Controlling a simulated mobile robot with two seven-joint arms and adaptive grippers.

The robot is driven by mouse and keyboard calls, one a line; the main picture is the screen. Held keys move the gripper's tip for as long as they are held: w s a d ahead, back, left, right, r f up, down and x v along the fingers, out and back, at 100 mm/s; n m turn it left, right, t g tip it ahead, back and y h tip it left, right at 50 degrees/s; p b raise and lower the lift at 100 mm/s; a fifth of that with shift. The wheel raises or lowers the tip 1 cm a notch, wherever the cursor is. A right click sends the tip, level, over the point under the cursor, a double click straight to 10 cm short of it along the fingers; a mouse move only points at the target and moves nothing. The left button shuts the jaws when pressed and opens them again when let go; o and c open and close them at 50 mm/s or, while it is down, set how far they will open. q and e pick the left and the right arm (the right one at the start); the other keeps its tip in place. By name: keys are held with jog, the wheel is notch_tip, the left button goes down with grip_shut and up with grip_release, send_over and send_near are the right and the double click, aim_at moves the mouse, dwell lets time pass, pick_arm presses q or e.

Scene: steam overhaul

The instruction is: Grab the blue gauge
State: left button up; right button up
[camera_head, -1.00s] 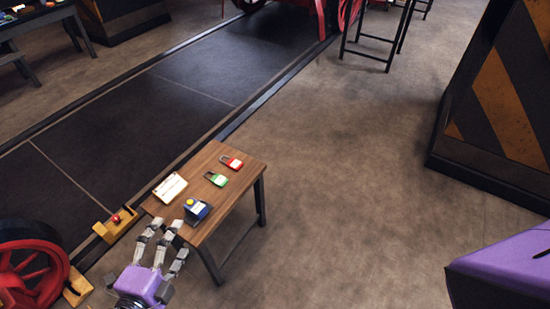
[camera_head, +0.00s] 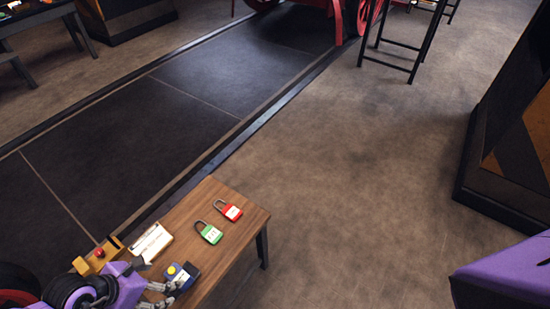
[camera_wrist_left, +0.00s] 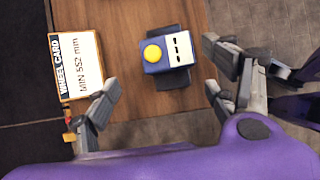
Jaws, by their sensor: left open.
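The blue gauge (camera_head: 181,277), a small box with a yellow round button and a white label, sits on the near end of the small wooden table (camera_head: 225,258). In the left wrist view the gauge (camera_wrist_left: 168,50) stands on a dark base, between and slightly beyond my spread fingers. My left gripper (camera_head: 160,290) is open and empty at the table's near edge, close to the gauge. In the left wrist view its fingers (camera_wrist_left: 160,78) stand either side, with no clear contact. My right gripper is out of view.
A white wheel card (camera_head: 151,242) lies left of the gauge. A green padlock (camera_head: 209,233) and a red padlock (camera_head: 229,210) lie farther back on the table. A yellow block (camera_head: 97,258) is beside the table's left edge. Open floor lies to the right.

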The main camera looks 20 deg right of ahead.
aim_at(174, 278)
pick_arm(q)
jog(key=shift+s+d+f, duration=0.15)
jog(key=shift+f, duration=0.2)
jog(key=shift+d+f, duration=0.5)
jog(key=shift+f, duration=0.25)
jog(key=d+f, duration=0.1)
jog(key=w+d+f, duration=0.1)
jog(key=f, duration=0.1)
jog(key=shift+w+d, duration=0.15)
jog(key=shift+d, duration=0.05)
jog(key=shift+w+d+f, duration=0.15)
jog(key=shift+f, duration=0.2)
jog(key=c, duration=1.6)
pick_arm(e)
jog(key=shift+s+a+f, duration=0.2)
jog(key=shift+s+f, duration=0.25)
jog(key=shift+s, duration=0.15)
